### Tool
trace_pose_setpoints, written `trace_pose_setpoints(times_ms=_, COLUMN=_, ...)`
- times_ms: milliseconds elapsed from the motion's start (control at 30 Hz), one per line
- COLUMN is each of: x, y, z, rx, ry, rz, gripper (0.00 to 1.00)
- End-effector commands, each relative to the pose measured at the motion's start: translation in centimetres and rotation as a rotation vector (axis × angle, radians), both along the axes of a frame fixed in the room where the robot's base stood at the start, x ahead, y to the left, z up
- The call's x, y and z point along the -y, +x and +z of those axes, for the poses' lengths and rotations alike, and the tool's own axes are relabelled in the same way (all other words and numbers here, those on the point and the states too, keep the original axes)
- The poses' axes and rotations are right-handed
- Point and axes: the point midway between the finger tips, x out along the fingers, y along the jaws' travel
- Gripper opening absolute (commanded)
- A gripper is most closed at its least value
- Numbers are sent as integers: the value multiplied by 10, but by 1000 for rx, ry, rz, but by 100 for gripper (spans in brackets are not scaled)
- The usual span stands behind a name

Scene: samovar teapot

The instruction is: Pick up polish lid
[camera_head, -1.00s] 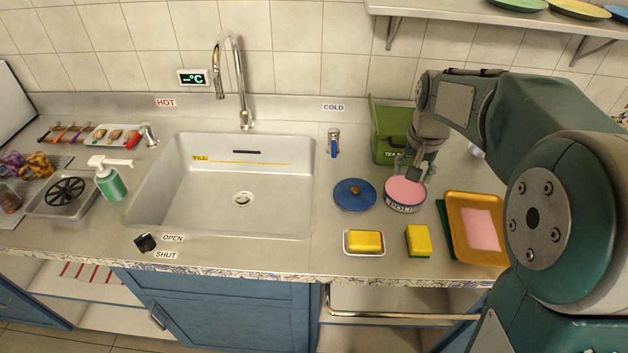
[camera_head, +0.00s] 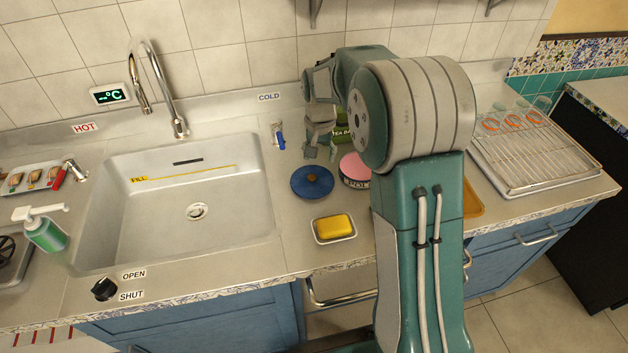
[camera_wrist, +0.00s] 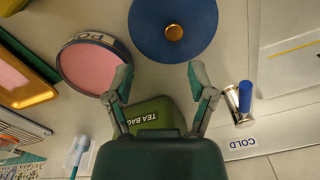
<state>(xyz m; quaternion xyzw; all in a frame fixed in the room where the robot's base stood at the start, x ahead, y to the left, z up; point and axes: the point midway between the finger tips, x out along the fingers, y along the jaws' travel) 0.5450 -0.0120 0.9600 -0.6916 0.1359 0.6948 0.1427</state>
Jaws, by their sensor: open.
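The polish lid is a round blue disc with a brass knob (camera_head: 312,181). It lies flat on the counter between the sink and the polish tin. In the wrist view the lid (camera_wrist: 150,38) is at the top centre, beyond my fingertips. The polish tin (camera_head: 355,170), with pink contents, stands open just right of the lid and is partly hidden by my arm. In the wrist view the tin (camera_wrist: 88,66) is left of the lid. My gripper (camera_wrist: 158,78) is open and empty. In the head view my gripper (camera_head: 321,153) is behind and above the lid.
A green tea bag box (camera_wrist: 155,116) is close to my gripper. A yellow soap on a dish (camera_head: 334,228) is in front of the lid. The cold tap (camera_head: 278,135) is behind and left. The sink (camera_head: 185,205) is left; a wire rack (camera_head: 535,150) is at the right.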

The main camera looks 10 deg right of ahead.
Motion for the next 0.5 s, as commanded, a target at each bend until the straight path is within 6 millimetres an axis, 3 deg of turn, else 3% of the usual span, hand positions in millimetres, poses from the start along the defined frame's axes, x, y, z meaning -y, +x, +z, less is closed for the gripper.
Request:
trace_pose_setpoints(times_ms=200, x=-9, y=0, z=-24, rx=1, ry=-7, rz=5, gripper=71)
trace_pose_setpoints(times_ms=500, x=-2, y=5, z=-65, rx=-1, ry=0, rz=2, gripper=71)
